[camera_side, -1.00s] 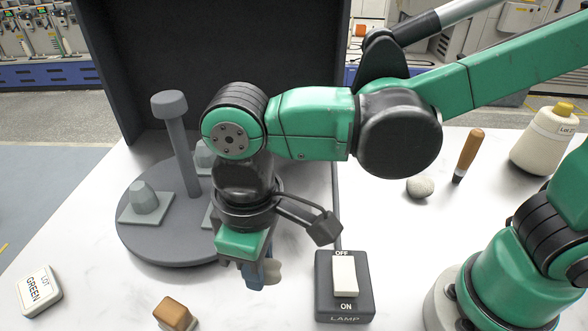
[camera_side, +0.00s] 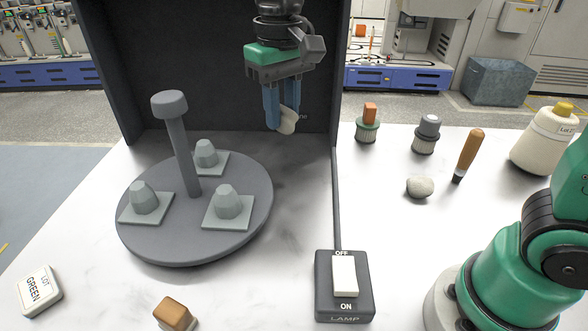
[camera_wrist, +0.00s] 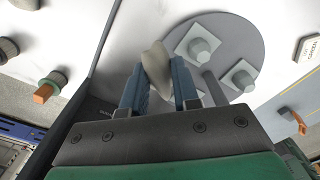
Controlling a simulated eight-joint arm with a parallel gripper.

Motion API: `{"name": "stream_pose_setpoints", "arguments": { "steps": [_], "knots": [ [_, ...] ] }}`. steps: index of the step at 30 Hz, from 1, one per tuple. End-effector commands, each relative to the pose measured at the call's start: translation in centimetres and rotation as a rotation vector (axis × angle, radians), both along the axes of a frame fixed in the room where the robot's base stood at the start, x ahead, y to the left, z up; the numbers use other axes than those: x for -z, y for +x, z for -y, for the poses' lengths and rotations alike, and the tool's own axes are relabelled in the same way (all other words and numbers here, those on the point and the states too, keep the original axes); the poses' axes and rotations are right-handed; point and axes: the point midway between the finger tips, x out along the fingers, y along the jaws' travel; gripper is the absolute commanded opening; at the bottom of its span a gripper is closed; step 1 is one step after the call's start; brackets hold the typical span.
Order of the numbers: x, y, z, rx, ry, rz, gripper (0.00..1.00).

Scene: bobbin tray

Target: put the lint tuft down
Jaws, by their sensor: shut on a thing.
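My gripper (camera_side: 280,108) is raised in front of the dark back panel, right of and behind the round grey tray. Its blue fingers are shut on a pale beige lump, the lint tuft (camera_side: 288,122). In the wrist view the tuft (camera_wrist: 157,68) sits between the fingertips (camera_wrist: 160,80), and part of it sticks out beyond them. The tuft appears clear of the table. The tray (camera_side: 165,245) carries a tall knobbed post (camera_side: 179,150) and three blunt grey cones on square plates (camera_side: 228,206) (camera_side: 144,198) (camera_side: 206,153).
A lamp switch box (camera_side: 345,306) stands at the front. A rounded pale stone-like lump (camera_side: 420,187), a wooden-handled brush (camera_side: 468,155), two bobbin-like pieces (camera_side: 368,127) (camera_side: 427,134) and a yarn cone (camera_side: 543,140) stand right. The dark panel (camera_side: 190,60) rises behind. White table between tray and switch is clear.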

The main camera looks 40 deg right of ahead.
Motion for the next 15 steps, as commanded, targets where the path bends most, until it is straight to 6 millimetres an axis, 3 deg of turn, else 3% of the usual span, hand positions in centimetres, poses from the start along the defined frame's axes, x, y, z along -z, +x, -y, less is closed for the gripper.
{"name": "stream_pose_setpoints", "arguments": {
  "steps": [1,3,9,15],
  "knots": [
    [0.0,1.1,2.7,0.103,0.0,0.0,0.0],
    [0.0,2.1,6.2,0.238,0.0,0.0,0.0],
    [0.1,2.9,14.9,0.55,0.0,0.0,0.0],
    [0.2,2.4,19.4,0.708,0.0,0.001,0.0]
  ]
}}
